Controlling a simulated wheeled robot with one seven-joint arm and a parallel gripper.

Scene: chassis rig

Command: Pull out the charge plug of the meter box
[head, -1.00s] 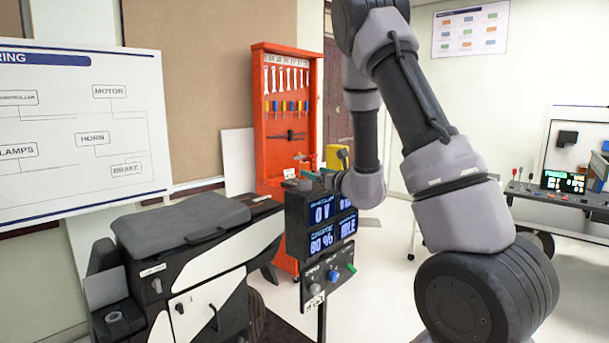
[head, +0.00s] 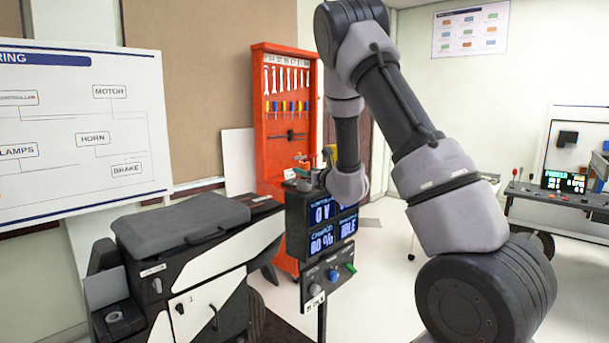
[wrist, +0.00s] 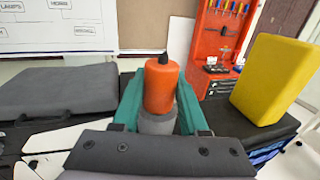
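The meter box (head: 318,222) is a dark box with lit blue-white displays on a post, right of centre in the head view. The charge plug (wrist: 163,88) is an orange upright cylinder with a black tip, above a grey round part (wrist: 158,123) in the wrist view. My gripper (wrist: 161,90) has its teal fingers on both sides of the plug, very close to it. Whether the fingers press on it is unclear. In the head view my wrist is over the top of the meter box, and the plug is not clearly visible there.
A yellow block (wrist: 272,80) stands close to the right of my gripper. A panel with knobs (head: 328,285) hangs under the displays. A grey-topped black-and-white chassis (head: 185,225) is to the left. A red tool cabinet (head: 286,120) stands behind.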

